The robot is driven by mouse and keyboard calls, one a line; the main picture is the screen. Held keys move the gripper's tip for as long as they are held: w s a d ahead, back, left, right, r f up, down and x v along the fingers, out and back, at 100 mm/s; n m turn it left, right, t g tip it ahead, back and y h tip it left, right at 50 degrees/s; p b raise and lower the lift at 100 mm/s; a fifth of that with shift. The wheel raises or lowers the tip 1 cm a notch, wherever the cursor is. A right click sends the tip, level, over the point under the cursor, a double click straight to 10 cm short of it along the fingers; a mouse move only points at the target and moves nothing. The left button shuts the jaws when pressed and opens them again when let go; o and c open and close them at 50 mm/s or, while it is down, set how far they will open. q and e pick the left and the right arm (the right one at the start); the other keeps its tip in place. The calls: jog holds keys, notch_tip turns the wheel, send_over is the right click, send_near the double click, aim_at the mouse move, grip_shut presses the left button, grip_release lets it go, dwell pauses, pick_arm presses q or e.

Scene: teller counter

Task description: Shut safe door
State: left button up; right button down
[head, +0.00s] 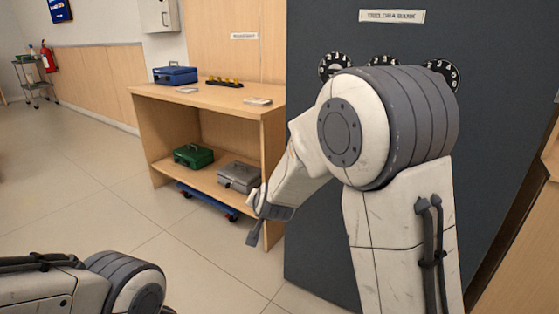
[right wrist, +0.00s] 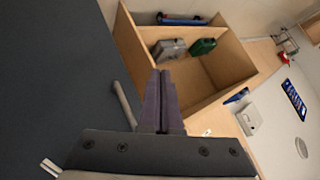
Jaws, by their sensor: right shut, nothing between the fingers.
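The safe door (head: 310,200) is a tall dark grey panel filling the right of the head view, with a white label and several black dials along its upper part. My right arm hides much of it. The dark panel (right wrist: 45,70) also fills the left of the right wrist view, and a grey bar (right wrist: 124,104) shows beside its edge. My right gripper (head: 254,238) is shut and empty, left of the door's left edge. Its closed fingers (right wrist: 163,78) lie to the right of the bar in the wrist view. My left gripper is out of view.
A wooden counter (head: 205,95) stands left of the door, with a blue cash box (head: 175,74) on top. Its shelf holds a green box (head: 193,155) and a grey box (head: 239,176). A blue wheeled dolly (head: 208,201) is underneath. The floor at left is clear.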

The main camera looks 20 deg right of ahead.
jog(key=w+d+r+m+t+h, duration=0.2)
jog(key=w+r+m+t+h, duration=0.3)
jog(key=w+m+h, duration=0.75)
jog(key=w+d+m+g+b, duration=0.1)
jog(key=w+d+m+b, duration=0.1)
jog(key=d, duration=0.3)
jog(key=w+d+r+m+g+b, duration=0.1)
jog(key=w+d+m+g, duration=0.1)
jog(key=w+d+m, duration=0.2)
jog(key=d+m, duration=0.1)
jog(key=d, duration=0.1)
jog(key=shift+w+d+r+h+b, duration=0.15)
jog(key=shift+d+h+b, duration=0.15)
jog(key=shift+h+b, duration=0.1)
